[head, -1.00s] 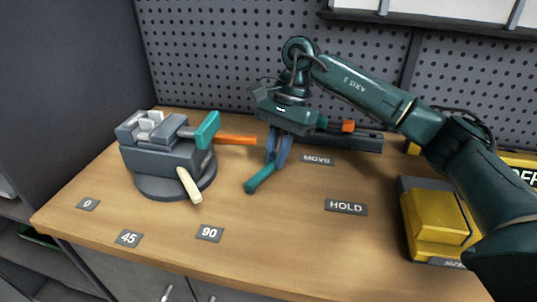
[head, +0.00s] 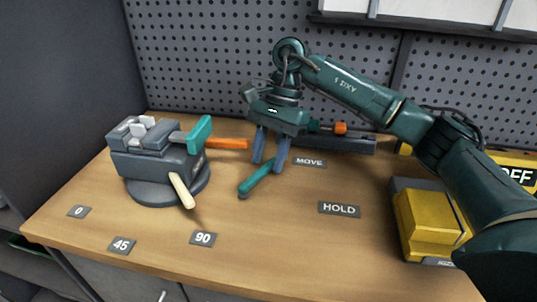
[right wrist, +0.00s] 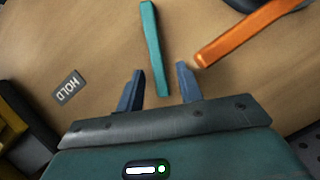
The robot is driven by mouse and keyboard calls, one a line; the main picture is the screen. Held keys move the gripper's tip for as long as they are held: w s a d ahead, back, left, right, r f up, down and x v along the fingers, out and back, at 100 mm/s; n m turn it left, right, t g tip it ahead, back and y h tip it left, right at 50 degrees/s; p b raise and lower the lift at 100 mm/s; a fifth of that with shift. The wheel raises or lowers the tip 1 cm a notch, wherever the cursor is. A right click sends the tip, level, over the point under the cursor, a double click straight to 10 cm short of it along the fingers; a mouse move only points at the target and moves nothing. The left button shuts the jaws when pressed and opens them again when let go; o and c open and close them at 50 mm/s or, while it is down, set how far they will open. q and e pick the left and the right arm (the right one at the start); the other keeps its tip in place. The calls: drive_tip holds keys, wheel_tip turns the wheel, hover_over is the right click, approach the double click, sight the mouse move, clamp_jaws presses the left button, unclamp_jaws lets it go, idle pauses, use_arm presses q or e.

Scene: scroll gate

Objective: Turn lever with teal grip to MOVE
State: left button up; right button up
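The lever with the teal grip (head: 257,180) lies low over the bench, its free end pointing to the lower left. The MOVE plate (head: 309,162) and HOLD plate (head: 339,209) are to its right. My right gripper (head: 269,167) is open above the lever, with its fingers on either side of it. In the right wrist view the teal grip (right wrist: 153,45) runs between the two fingers (right wrist: 160,70), with a gap on each side. I cannot tell how far above the grip the fingertips are. My left gripper is not in view.
A grey vise (head: 157,165) on a round base stands at the left, with a teal part, an orange handle (head: 226,143) and a cream lever (head: 182,191). The orange handle is close to the right gripper. A yellow box (head: 425,220) stands at the right. The front middle is clear.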

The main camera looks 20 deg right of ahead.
drive_tip(key=p+v, duration=0.1)
drive_tip(key=v, duration=1.1)
drive_tip(key=shift+r+p, duration=0.35)
drive_tip(key=shift+d, duration=0.1)
